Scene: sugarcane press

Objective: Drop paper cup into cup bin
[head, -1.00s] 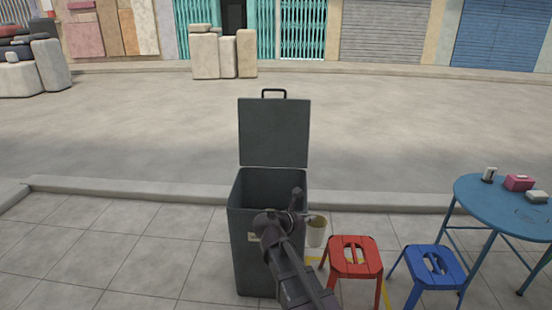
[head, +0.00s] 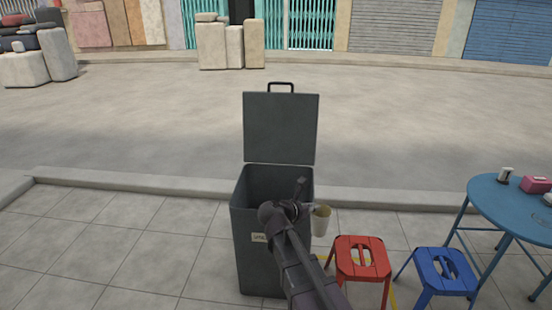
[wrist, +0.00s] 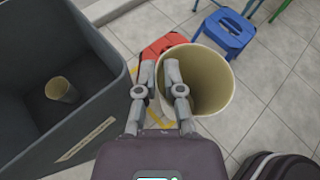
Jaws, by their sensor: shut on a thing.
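A paper cup (wrist: 222,95) is held in my gripper (wrist: 160,78), with one finger inside its rim and the other outside. The cup (head: 321,222) also shows in the head view, just right of the bin and outside it. My gripper (head: 312,208) is at the bin's right side, partly hidden by my arm. The dark grey cup bin (head: 255,262) stands with its lid (head: 281,128) raised. In the wrist view the bin (wrist: 100,50) is at the left, and another paper cup (wrist: 61,89) lies inside it.
A red stool (head: 360,257) and a blue stool (head: 443,270) stand right of the bin. A blue round table (head: 500,200) with small items is at the far right. Tiled pavement left of the bin is clear. A kerb (head: 150,184) runs behind it.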

